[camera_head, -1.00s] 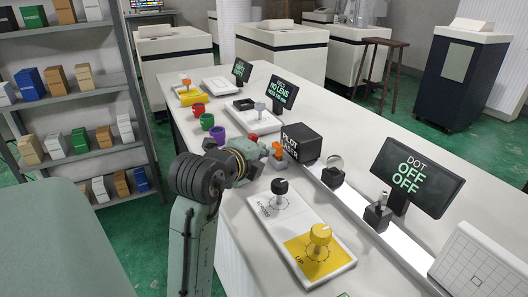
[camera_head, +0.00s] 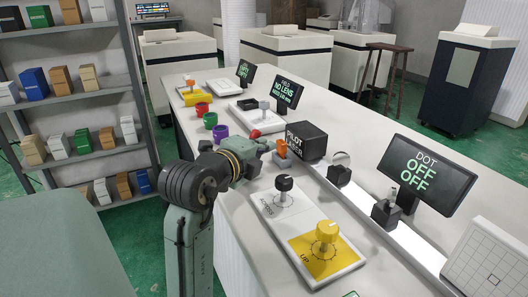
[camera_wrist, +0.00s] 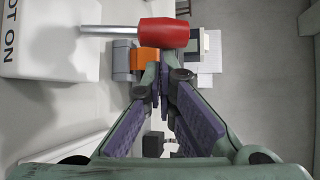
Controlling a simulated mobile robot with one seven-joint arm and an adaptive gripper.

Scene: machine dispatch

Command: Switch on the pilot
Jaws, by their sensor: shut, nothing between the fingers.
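A dark box lettered PILOT and LASER (camera_head: 306,141) stands on the bench in the head view. Just left of it is an orange switch piece (camera_head: 281,149) on a small grey base; the orange piece (camera_wrist: 146,62) also shows in the wrist view. My gripper (camera_wrist: 164,88) is shut and empty, its tips close to the orange piece; I cannot tell if they touch. In the head view my gripper (camera_head: 264,146) is beside that piece. A red handle on a metal rod (camera_wrist: 165,32) lies across the top of the wrist view. A pale box lettered "OT ON" (camera_wrist: 40,40) is at its left.
A panel with a black knob (camera_head: 284,183) and a yellow knob (camera_head: 326,232) sits in front. The DOT display (camera_head: 432,176) reads OFF OFF; another display (camera_head: 287,88) reads NO LENS. Coloured cups (camera_head: 211,120) stand behind my gripper. A shelf (camera_head: 85,160) is at the left.

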